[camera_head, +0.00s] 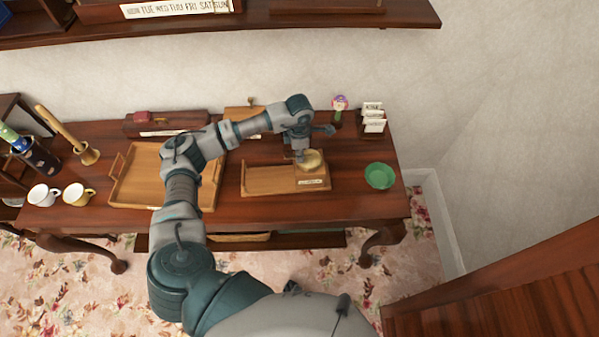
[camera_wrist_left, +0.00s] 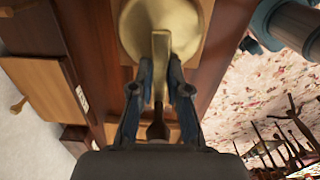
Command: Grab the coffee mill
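The coffee mill (camera_head: 312,178) stands on the table, right of the middle. It has a wooden box body with a paper label and a brass top. In the left wrist view the round brass top (camera_wrist_left: 150,28) fills the upper middle, and the brass crank arm (camera_wrist_left: 161,48) runs down to a dark wooden knob (camera_wrist_left: 158,131). My left gripper (camera_head: 300,157) is directly over the mill, pointing down. In the left wrist view its fingers (camera_wrist_left: 160,75) stand on both sides of the crank arm, very close to it. Contact is unclear. My right gripper is not in view.
A wooden tray (camera_head: 252,179) adjoins the mill on the left. A green bowl (camera_head: 379,176) is to the right. A larger tray (camera_head: 128,190), two mugs (camera_head: 77,194) and a mortar with pestle (camera_head: 88,153) are further left. A card holder (camera_head: 373,118) stands behind.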

